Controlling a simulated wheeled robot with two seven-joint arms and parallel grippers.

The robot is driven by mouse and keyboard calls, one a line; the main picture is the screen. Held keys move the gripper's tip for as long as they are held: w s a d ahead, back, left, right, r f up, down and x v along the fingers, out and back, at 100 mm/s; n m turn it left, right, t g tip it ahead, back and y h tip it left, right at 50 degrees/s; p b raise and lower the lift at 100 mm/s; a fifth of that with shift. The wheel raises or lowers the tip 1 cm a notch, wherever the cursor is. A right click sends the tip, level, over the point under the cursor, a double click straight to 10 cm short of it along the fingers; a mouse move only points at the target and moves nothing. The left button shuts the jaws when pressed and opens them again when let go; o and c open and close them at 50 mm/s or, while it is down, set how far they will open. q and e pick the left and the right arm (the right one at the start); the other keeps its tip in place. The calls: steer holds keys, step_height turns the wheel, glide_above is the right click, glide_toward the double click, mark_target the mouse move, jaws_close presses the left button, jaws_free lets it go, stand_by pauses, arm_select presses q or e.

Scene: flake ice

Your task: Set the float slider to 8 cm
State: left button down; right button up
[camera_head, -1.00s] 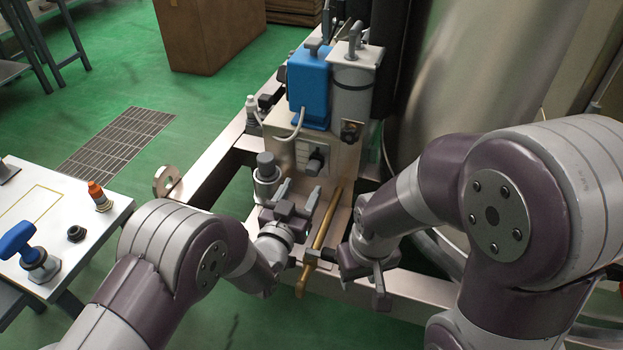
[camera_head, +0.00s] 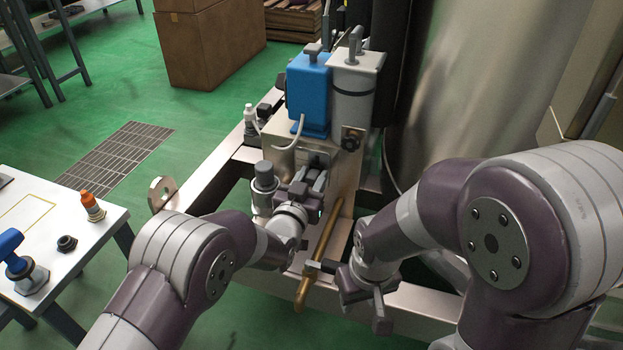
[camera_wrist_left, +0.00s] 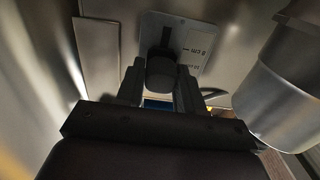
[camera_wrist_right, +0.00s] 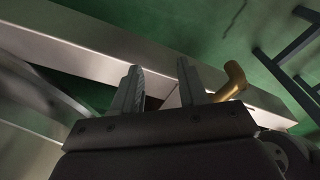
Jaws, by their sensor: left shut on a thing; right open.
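The float slider's dark knob (camera_wrist_left: 161,72) sits between the fingers of my left gripper (camera_wrist_left: 160,85) in the left wrist view. The gripper is shut on the knob. Behind it is a pale scale plate (camera_wrist_left: 196,42) with "8 cm" and a second, partly hidden mark; I cannot tell exactly which mark the slider stands at. In the head view my left gripper (camera_head: 312,180) reaches the front of the steel housing and hides the slider. My right gripper (camera_wrist_right: 160,90) is open and empty, low beside the brass pipe.
A brass pipe (camera_head: 326,240) with a handle runs between my two grippers, and its end shows in the right wrist view (camera_wrist_right: 232,80). A white table (camera_head: 60,245) is at the left.

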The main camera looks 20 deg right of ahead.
arm_select(q)
step_height(320, 180, down, 2)
steer(key=shift+f+b, duration=0.1)
steer(key=shift+b, duration=0.2)
steer(key=c, duration=0.8)
jaws_free()
